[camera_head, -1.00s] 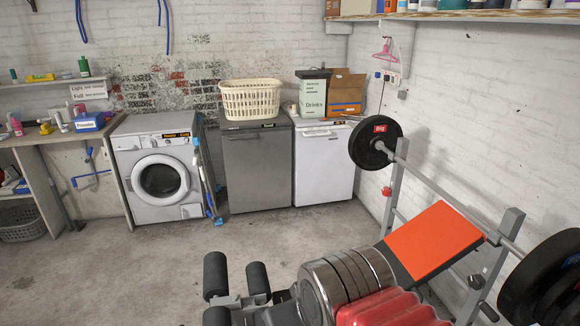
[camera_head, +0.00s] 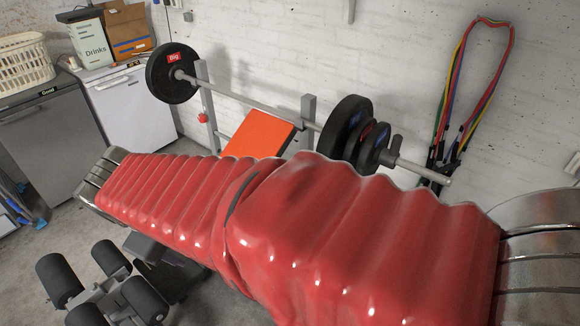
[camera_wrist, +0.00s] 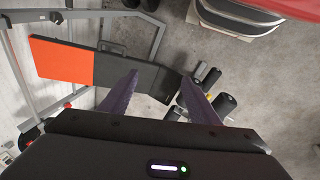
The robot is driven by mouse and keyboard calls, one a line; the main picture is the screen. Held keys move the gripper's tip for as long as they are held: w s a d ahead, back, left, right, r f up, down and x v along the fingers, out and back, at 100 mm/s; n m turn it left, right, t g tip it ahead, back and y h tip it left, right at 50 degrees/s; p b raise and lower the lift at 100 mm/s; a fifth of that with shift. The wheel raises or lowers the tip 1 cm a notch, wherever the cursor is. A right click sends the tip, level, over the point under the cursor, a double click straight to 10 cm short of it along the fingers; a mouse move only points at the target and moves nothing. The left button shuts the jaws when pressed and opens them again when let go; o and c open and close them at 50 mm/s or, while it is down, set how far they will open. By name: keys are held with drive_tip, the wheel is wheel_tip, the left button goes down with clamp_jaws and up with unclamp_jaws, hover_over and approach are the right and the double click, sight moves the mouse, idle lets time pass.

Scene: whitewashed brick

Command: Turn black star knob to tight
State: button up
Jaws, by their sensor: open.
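I cannot make out the black star knob for certain in either current view. The weight bench appears in the head view with its orange pad (camera_head: 258,134) and rack upright (camera_head: 307,112); a red knob (camera_head: 203,117) sits on the left upright. My red-sleeved arm covers the lower part of the bench and rack. In the wrist view my gripper (camera_wrist: 160,75) is open and empty, its two purple fingers spread above the black part of the bench (camera_wrist: 125,75). The orange pad (camera_wrist: 60,60) lies to the left of the fingers.
A barbell with black plates (camera_head: 172,74) rests across the rack. Foam rollers (camera_head: 60,280) stick out at the bench's near end. A grey cabinet (camera_head: 50,140) and white appliance (camera_head: 130,105) stand at the left. Colored bands (camera_head: 468,90) hang on the wall. Concrete floor shows right of the bench.

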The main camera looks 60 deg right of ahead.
drive_tip(key=w+d+f+n+g+h, duration=0.2)
drive_tip(key=d+f+n+g+h, duration=0.15)
drive_tip(key=d, duration=1.05)
drive_tip(key=w+d+f+n+g+h, duration=0.2)
drive_tip(key=d+f+g+h, duration=0.25)
drive_tip(key=d, duration=0.95)
drive_tip(key=w+d+f+n+t+h, duration=0.2)
drive_tip(key=d+f+n+h, duration=0.4)
drive_tip(key=d+f+n, duration=0.3)
drive_tip(key=d+f+t, duration=0.1)
drive_tip(key=d+f, duration=0.3)
drive_tip(key=f, duration=0.4)
drive_tip(key=shift+w+d+n, duration=0.35)
drive_tip(key=shift+w, duration=0.05)
drive_tip(key=s+d, duration=0.2)
drive_tip(key=d, duration=1.1)
drive_tip(key=shift+d, duration=0.3)
drive_tip(key=shift+s, duration=0.1)
drive_tip(key=shift+c, duration=0.5)
